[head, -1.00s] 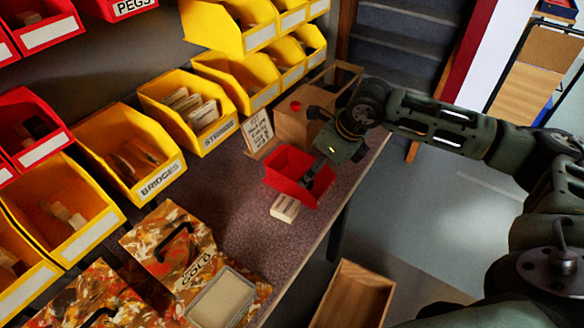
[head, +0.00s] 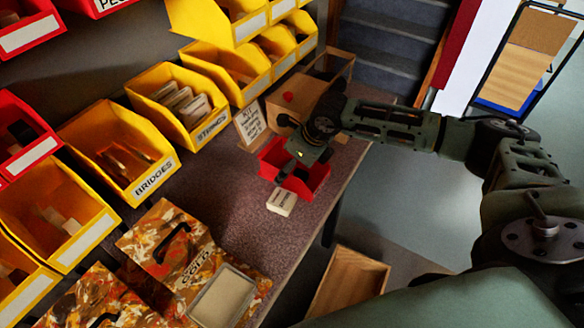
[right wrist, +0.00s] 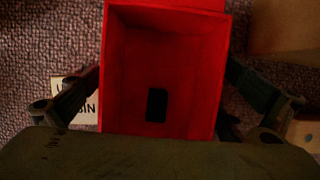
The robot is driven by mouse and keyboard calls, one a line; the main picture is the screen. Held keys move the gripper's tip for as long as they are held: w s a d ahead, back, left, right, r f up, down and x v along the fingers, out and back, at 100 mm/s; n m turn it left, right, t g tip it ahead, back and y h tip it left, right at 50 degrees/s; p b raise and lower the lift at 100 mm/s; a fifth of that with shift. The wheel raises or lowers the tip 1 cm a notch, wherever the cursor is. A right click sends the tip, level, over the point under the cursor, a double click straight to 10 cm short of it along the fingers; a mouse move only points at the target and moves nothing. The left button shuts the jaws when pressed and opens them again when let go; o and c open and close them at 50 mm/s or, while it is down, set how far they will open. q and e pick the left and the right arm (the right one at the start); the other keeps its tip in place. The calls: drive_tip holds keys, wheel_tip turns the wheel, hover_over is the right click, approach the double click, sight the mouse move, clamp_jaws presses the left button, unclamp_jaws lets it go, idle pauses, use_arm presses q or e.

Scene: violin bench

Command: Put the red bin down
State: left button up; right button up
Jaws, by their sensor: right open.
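The red bin (head: 318,180) sits on the speckled bench top (head: 235,215), near its right edge, and looks level. In the right wrist view the red bin (right wrist: 212,75) fills the middle, with a small dark block (right wrist: 157,105) on its floor. My right gripper (head: 288,172) is over the bin and open. Its fingers show on either side of the bin in the right wrist view; I cannot tell whether they touch its walls. My left gripper is not in view.
A small white label block (head: 281,201) is just in front of the bin. A wooden box (head: 290,98) and a sign card (head: 250,122) stand behind it. Yellow bins (head: 125,150) line the left. Patterned cases (head: 165,240) are at the front. An open wooden crate (head: 345,285) is below the edge.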

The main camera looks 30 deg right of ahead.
drive_tip(key=shift+c, duration=0.5)
drive_tip(key=shift+w, duration=0.1)
drive_tip(key=shift+c, duration=1.9)
drive_tip(key=shift+f, duration=0.1)
drive_tip(key=c, duration=0.9)
drive_tip(key=shift+o, duration=0.2)
